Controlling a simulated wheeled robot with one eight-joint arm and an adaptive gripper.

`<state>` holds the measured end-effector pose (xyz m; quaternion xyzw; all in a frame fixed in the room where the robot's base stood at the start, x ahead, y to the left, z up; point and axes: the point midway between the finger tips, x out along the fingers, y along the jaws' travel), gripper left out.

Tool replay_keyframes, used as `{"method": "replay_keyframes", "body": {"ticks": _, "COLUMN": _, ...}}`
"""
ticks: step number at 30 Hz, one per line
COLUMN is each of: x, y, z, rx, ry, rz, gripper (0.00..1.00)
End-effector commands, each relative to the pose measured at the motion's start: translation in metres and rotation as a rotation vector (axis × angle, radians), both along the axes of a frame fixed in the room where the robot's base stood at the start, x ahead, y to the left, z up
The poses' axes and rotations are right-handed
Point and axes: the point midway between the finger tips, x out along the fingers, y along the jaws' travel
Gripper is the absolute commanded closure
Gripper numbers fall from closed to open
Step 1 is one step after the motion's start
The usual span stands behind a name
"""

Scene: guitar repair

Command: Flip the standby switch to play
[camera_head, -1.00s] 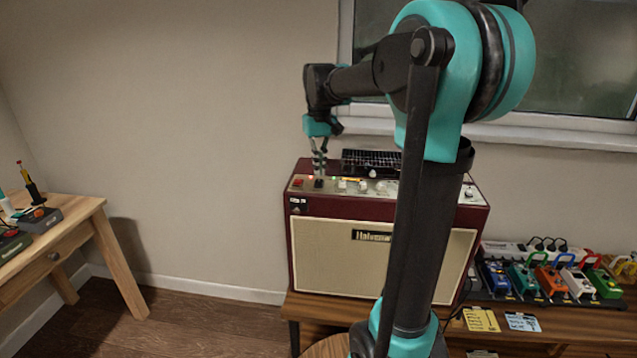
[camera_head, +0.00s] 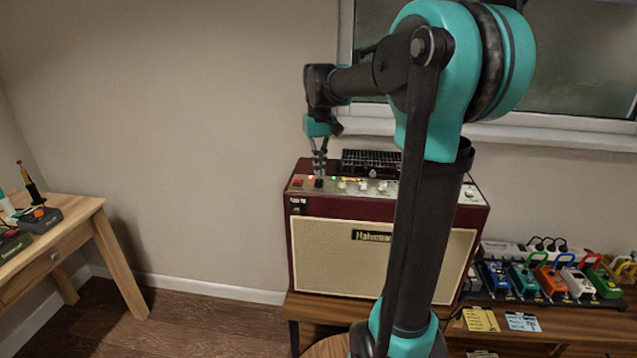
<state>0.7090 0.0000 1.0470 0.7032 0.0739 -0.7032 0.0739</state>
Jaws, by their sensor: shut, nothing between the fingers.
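A dark red amplifier (camera_head: 350,265) with a cream grille stands on a wooden bench. Its top panel (camera_head: 385,189) carries a red switch (camera_head: 298,183) at the left end, a black switch (camera_head: 319,183) beside it, small lights and several pale knobs. My gripper (camera_head: 319,173) is shut and empty, pointing down at the left part of the panel, just above the black switch. I cannot tell whether the fingertips touch it. The position of the switch lever is too small to read.
A dark grille (camera_head: 371,162) lies on the amplifier's top behind the panel. My arm hides part of the amplifier's right side. Coloured pedals (camera_head: 550,280) and cards (camera_head: 481,319) are on the right. A wooden table (camera_head: 60,240) with tools stands at the left, with free floor between.

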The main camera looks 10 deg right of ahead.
Motion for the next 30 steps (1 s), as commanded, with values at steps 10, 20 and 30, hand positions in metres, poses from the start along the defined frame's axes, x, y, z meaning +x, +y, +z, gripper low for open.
{"method": "replay_keyframes", "body": {"ticks": 10, "x": 0.000, "y": 0.000, "z": -0.005, "rx": 0.000, "ry": 0.000, "rz": 0.000, "gripper": 1.00}}
{"method": "replay_keyframes", "body": {"ticks": 20, "x": 0.000, "y": 0.000, "z": -0.009, "rx": 0.000, "ry": 0.000, "rz": 0.000, "gripper": 1.00}}
{"method": "replay_keyframes", "body": {"ticks": 30, "x": 0.000, "y": 0.000, "z": -0.014, "rx": 0.000, "ry": 0.000, "rz": 0.000, "gripper": 1.00}}
